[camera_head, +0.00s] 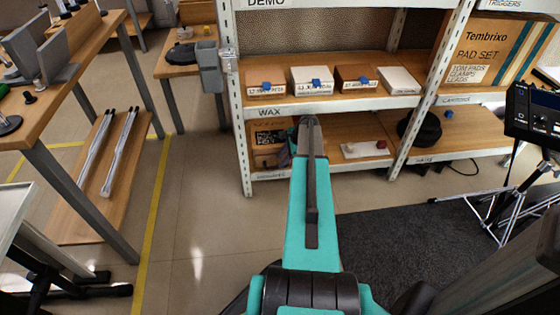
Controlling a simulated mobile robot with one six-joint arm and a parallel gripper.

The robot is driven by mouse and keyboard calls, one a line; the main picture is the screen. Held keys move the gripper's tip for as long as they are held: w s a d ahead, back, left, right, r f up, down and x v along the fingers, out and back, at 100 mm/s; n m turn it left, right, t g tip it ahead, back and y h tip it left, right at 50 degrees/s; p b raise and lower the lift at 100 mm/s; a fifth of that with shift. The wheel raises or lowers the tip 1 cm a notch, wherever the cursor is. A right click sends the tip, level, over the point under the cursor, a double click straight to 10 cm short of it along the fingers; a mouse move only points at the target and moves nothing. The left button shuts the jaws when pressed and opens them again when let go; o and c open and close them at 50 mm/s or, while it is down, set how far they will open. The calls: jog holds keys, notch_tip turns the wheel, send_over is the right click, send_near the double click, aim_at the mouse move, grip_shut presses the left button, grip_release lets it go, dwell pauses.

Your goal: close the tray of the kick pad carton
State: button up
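A brown carton with a dark label (268,139) stands on the lower shelf, at its left end under the WAX strip. The label is too small to read surely, so I cannot confirm that it is the kick pad carton. A lower brown part at its front (266,161) may be its tray; how far it stands out is unclear. My arm reaches forward from the bottom middle. My gripper (306,125) is at its far end, just right of the carton in the picture, and covers part of the shelf. I cannot see its fingers clearly or any contact.
Several small boxes with blue tabs (312,80) line the shelf above. A workbench (62,97) stands left; a metal stand (497,205) stands right.

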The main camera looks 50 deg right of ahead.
jog(key=p+v, duration=0.1)
jog(key=v, duration=0.3)
jog(key=shift+s+d+r, duration=0.1)
jog(key=shift+r, duration=0.3)
jog(key=s+a+f+n+g+y+p, duration=0.1)
jog(key=s+a+n+g+p, duration=0.35)
jog(key=a, duration=1.25)
jog(key=w+a+n+g+p, duration=0.1)
jog(key=a+n+p, duration=0.65)
jog(key=a, duration=0.85)
jog(key=s+a+r+n+g+h+p, duration=0.1)
jog(key=s+a+r+n+g+p, duration=0.1)
jog(key=s+a+n+p, duration=0.4)
jog(key=s+a+r+n+g+h+p, duration=0.2)
jog(key=s+a+r+n+p, duration=0.3)
jog(key=s+a, duration=0.8)
jog(key=shift+s+n+p, duration=0.45)
jog(key=shift+s+n, duration=0.3)
jog(key=shift+n, duration=0.45)
